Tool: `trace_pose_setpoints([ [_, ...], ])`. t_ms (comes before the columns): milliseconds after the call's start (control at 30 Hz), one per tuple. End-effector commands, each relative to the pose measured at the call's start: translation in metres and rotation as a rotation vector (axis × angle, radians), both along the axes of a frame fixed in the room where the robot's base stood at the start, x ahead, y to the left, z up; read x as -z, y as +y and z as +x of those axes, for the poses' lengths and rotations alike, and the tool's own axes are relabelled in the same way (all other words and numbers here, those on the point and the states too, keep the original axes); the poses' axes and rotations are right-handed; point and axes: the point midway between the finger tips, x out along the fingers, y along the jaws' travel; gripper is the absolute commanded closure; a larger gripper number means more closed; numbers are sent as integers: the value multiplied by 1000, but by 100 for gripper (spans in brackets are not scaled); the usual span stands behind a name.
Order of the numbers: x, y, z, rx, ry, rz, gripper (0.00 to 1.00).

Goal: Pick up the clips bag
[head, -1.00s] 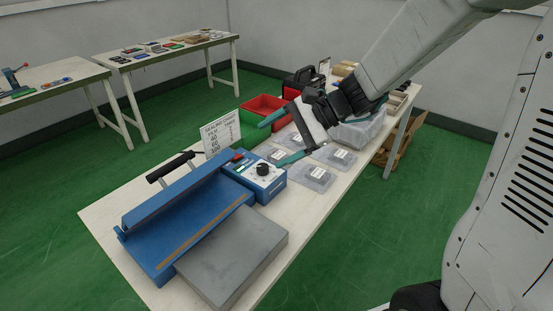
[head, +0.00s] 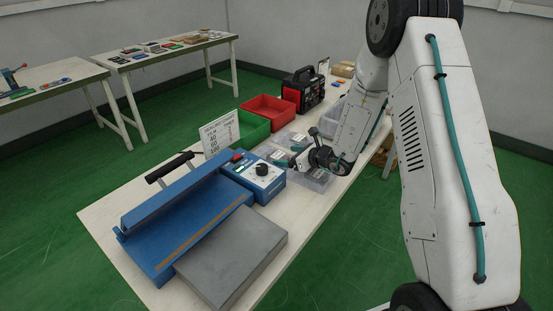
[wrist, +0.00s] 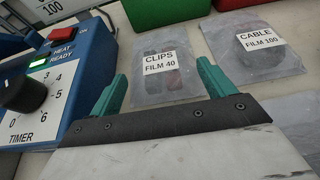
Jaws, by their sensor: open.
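The clips bag (wrist: 172,84) is a flat, clear pouch with a white label reading CLIPS FILM 40, lying on the white table. In the wrist view it is ahead of my gripper (wrist: 160,72), framed between the two teal fingers. My gripper is open with nothing between its fingers. In the head view my gripper (head: 314,158) is low over the bags, just right of the blue sealer, and partly covers them. The bag labelled CABLE FILM 100 (wrist: 270,60) lies to the right of the clips bag.
The blue sealer (head: 190,215) with its timer box (wrist: 50,85) stands close on the left. A green bin (head: 252,130) and a red bin (head: 268,108) are behind the bags. A grey block (head: 232,255) sits in front of the sealer.

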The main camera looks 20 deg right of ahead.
Motion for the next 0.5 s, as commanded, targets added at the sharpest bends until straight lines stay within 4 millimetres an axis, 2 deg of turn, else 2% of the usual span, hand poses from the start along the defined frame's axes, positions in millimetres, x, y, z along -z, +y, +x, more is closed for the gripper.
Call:
trace_pose_setpoints([
  [233, 14, 21, 27, -3, -1, -1, 18],
  [500, 17, 24, 33, -1, 0, 0, 18],
])
